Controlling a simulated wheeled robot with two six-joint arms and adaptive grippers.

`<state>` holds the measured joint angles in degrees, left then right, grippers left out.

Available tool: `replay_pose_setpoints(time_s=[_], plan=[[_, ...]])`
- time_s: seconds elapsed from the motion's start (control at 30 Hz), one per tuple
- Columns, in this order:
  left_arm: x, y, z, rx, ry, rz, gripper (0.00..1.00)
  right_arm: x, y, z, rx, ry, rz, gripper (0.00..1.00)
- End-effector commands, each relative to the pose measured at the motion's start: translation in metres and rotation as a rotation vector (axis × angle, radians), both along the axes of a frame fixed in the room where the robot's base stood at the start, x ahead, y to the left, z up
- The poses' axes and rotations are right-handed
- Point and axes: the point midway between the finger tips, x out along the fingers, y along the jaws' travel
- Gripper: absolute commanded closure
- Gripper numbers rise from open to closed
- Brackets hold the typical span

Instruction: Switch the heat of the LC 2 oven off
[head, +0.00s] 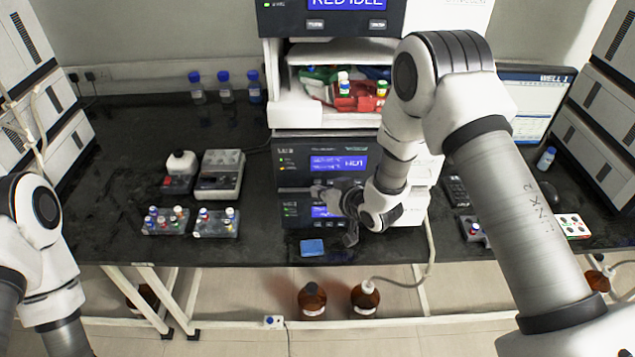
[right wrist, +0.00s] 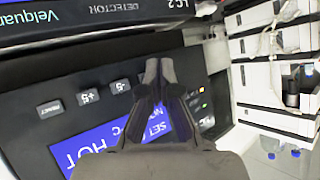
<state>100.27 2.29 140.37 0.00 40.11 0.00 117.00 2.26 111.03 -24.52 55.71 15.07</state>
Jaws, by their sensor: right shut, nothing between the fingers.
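The LC 2 oven (head: 300,160) is the dark module in the middle stack, with a lit blue display (head: 340,163). In the right wrist view, turned nearly upside down, the display (right wrist: 85,158) reads HOT. Beside it is a row of buttons: RESET (right wrist: 50,108), +5 (right wrist: 84,98) and -5 (right wrist: 119,87). My right gripper (right wrist: 160,70) is shut and empty, its fingertips over the panel in line with this row. They hide whatever lies beyond -5. Contact cannot be told. In the head view the right gripper (head: 330,193) is at the oven's lower front. My left gripper is out of view.
The LC 2 detector (right wrist: 100,90) is below the oven. An open shelf with bottles (head: 360,95) is above it. Vial racks (head: 165,220) and a blue pad (head: 312,247) lie on the black bench (head: 120,130). Brown bottles (head: 312,298) stand on the floor.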

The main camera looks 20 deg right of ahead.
Motion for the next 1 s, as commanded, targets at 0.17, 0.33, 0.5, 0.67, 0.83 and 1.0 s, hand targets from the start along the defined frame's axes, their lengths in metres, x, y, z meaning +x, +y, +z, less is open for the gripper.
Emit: replay_pose_setpoints(time_s=[0.17,0.33,0.5,0.67,0.83,1.0], plan=[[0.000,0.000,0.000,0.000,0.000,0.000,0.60,-0.004,0.001,0.000,0.000,-0.001,0.000,1.00],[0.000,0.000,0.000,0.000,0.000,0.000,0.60,-0.004,0.001,0.000,-0.001,-0.001,0.000,1.00],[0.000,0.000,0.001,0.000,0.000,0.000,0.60,-0.013,0.004,0.000,-0.001,0.002,0.002,1.00],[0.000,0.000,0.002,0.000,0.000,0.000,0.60,-0.029,0.009,0.000,-0.001,0.002,0.002,1.00],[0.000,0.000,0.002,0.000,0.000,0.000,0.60,-0.045,0.013,0.000,0.000,0.002,0.001,1.00],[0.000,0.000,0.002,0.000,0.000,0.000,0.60,-0.052,0.015,0.000,-0.002,-0.001,0.001,1.00]])
